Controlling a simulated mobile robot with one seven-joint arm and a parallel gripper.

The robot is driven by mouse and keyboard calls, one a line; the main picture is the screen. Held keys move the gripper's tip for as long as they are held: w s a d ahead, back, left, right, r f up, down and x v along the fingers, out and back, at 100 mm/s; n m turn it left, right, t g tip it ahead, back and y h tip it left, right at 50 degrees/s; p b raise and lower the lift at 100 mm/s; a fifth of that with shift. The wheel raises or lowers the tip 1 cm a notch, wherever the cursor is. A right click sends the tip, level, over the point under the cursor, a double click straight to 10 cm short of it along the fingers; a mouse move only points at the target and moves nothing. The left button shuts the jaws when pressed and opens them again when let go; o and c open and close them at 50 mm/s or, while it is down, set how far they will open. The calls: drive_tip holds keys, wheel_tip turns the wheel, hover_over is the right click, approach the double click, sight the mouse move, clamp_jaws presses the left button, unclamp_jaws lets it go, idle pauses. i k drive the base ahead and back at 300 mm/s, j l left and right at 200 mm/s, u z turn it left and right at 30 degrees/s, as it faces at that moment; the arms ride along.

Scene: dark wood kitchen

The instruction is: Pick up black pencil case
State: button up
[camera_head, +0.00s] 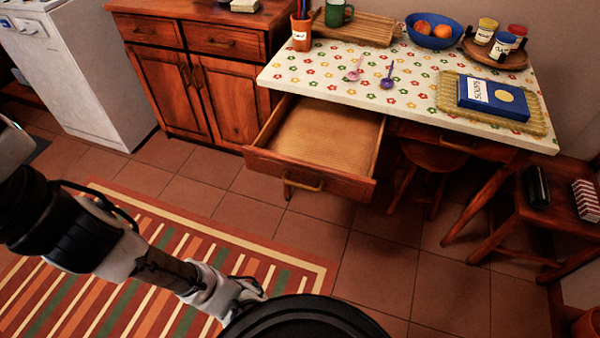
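A black, elongated case (538,186), which looks like the pencil case, lies on the seat of a wooden chair or stool (562,212) at the far right. It lies beside a striped item, apart from it. My gripper (250,290) is low in the middle of the picture, above the striped rug and far to the left of the case. It is small and partly hidden by a black round part of my body, so its fingers cannot be made out. I see nothing held in it.
A wooden drawer (320,140) stands pulled out, empty, under the flowered table (310,75). A blue box (493,98) lies on a woven mat at the table's right. A red-and-white striped item (586,200) shares the chair seat. The tiled floor between is clear.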

sight(538, 190)
drive_tip(key=z, duration=1.5)
drive_tip(key=i+j+z, duration=0.4)
drive_tip(key=i, duration=0.55)
drive_tip(key=i+j+z, duration=0.45)
drive_tip(key=i+j, duration=0.45)
